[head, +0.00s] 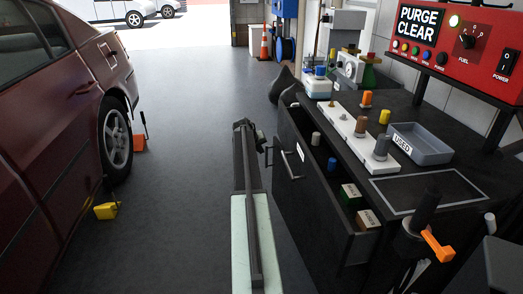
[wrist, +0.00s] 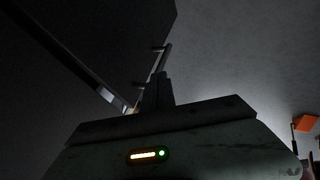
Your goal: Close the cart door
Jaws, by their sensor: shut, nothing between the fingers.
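The black cart (head: 330,265) stands at the right in the head view. Its front panel, the cart door (head: 312,205), stands out from the body like a drawer front, with an open gap behind it. A bar handle (head: 291,164) is on its outer face. My gripper (head: 260,140) is shut and empty, left of the panel near the handle. In the wrist view, my gripper (wrist: 159,82) points toward the dark panel (wrist: 70,40), close beside the handle (wrist: 166,55). I cannot tell whether they touch.
The open space behind the panel holds small boxes (head: 350,193) and knobs. A grey USED tray (head: 421,150) and a white rail of pegs (head: 350,127) lie on the cart top. A dark red car (head: 55,120) stands left. Grey floor (head: 195,120) between is mostly clear.

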